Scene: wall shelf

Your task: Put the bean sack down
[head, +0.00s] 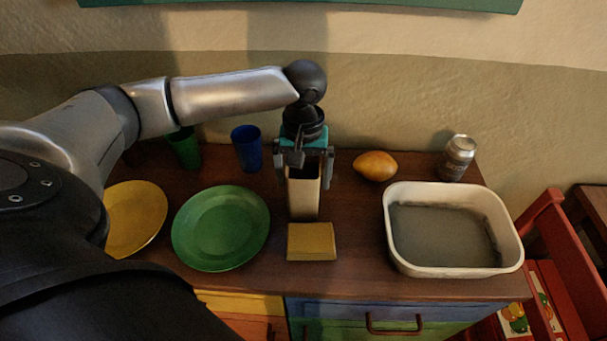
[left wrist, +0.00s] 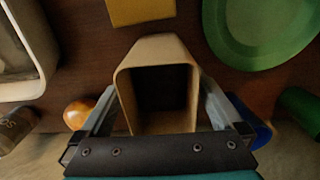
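The bean sack, which I take to be the tan, open-topped bag (head: 304,203), stands upright on the wooden top, as far as I can see. It also shows in the left wrist view (left wrist: 155,52), with its dark opening facing the camera. My left gripper (head: 305,183) is above it and around its upper part, one finger on each side. Narrow gaps seem to show between the fingers and the sack, so the gripper looks open. In the left wrist view the fingers (left wrist: 160,92) flank the sack. My right gripper is in neither view.
A yellow block (head: 311,242) lies just in front of the sack. A green plate (head: 220,228) and yellow plate (head: 134,217) are left. Green (head: 185,149) and blue (head: 246,148) cups, a mango (head: 375,166) and a can (head: 457,158) stand behind; a white basin (head: 397,253) is right.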

